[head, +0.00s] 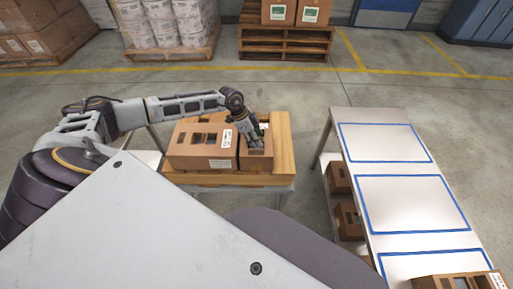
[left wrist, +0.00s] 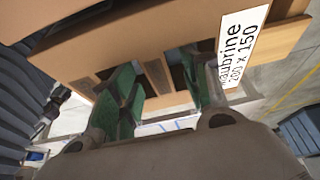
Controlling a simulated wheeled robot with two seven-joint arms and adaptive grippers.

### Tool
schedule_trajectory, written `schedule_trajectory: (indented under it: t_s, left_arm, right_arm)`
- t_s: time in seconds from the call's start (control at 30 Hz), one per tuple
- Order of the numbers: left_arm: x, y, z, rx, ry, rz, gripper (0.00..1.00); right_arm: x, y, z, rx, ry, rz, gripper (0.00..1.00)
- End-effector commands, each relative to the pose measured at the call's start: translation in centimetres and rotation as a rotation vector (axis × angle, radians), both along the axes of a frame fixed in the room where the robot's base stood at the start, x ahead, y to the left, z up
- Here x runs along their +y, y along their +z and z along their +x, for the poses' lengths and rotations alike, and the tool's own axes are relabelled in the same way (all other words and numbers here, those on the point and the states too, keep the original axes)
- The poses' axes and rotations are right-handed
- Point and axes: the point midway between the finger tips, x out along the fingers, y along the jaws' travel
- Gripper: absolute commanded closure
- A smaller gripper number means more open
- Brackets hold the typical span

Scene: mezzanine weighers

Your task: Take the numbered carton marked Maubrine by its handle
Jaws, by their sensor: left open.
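The Maubrine carton (left wrist: 140,35) is brown, with a white label (left wrist: 243,45) reading "aubrine" and "200 x 150" in the left wrist view. Cutouts in its face leave a cardboard strip (left wrist: 158,76) between them. My left gripper (left wrist: 162,82) is open, its green-padded fingers at the cutouts on either side of that strip; I cannot tell how deep they reach. In the head view, my left gripper (head: 254,142) is over the right-hand carton (head: 257,162) on the wooden top, hiding part of it. My right gripper is not in view.
A second carton (head: 199,159) with white labels stands close on the left, on the same wooden top (head: 284,150). A white table (head: 383,143) with blue-outlined areas stands at right, with cartons (head: 349,218) below. Pallets (head: 285,42) stand at the back.

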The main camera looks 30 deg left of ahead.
Motion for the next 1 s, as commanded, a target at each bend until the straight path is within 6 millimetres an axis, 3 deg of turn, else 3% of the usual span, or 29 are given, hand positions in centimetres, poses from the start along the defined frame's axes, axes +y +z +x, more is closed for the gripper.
schedule_trajectory:
  t_s: [0.23,0.6,1.0]
  left_arm:
    - [0.00,0.02,-0.01,0.000,0.000,0.000,0.54]
    - [0.00,0.03,-0.01,0.000,0.000,0.000,1.00]
    - [0.00,0.08,0.04,-0.001,0.000,0.000,1.00]
  right_arm:
    - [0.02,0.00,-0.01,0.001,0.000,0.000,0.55]
    - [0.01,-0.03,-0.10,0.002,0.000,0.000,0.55]
    - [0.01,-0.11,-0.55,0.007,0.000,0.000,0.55]
